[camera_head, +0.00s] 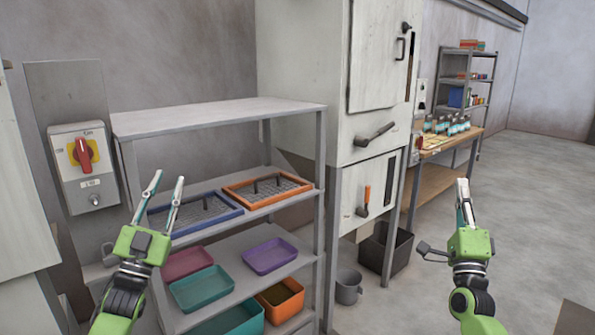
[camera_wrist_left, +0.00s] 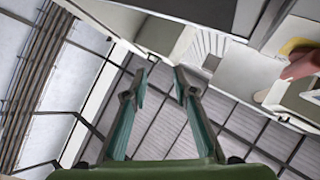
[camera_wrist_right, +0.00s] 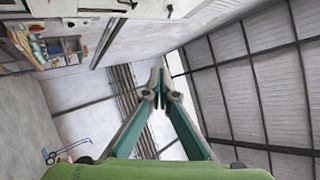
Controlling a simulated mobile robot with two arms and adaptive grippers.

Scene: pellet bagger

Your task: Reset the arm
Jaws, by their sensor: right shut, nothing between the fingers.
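My left gripper (camera_head: 168,187) points upward in front of the grey shelf unit, at the left in the head view. Its two fingers stand apart with nothing between them, which the left wrist view (camera_wrist_left: 160,85) also shows. My right gripper (camera_head: 462,182) points upward at the right in the head view, in front of the open floor. Its fingertips meet in the right wrist view (camera_wrist_right: 160,82), with nothing held. Both grippers are clear of the objects around them.
A grey shelf unit (camera_head: 215,116) holds a blue-framed sieve (camera_head: 238,212), an orange-framed sieve (camera_head: 307,185) and several coloured trays. A red rotary switch (camera_head: 82,153) is on the left. The pale machine (camera_head: 300,65) stands behind. Free floor (camera_head: 540,200) lies at the right.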

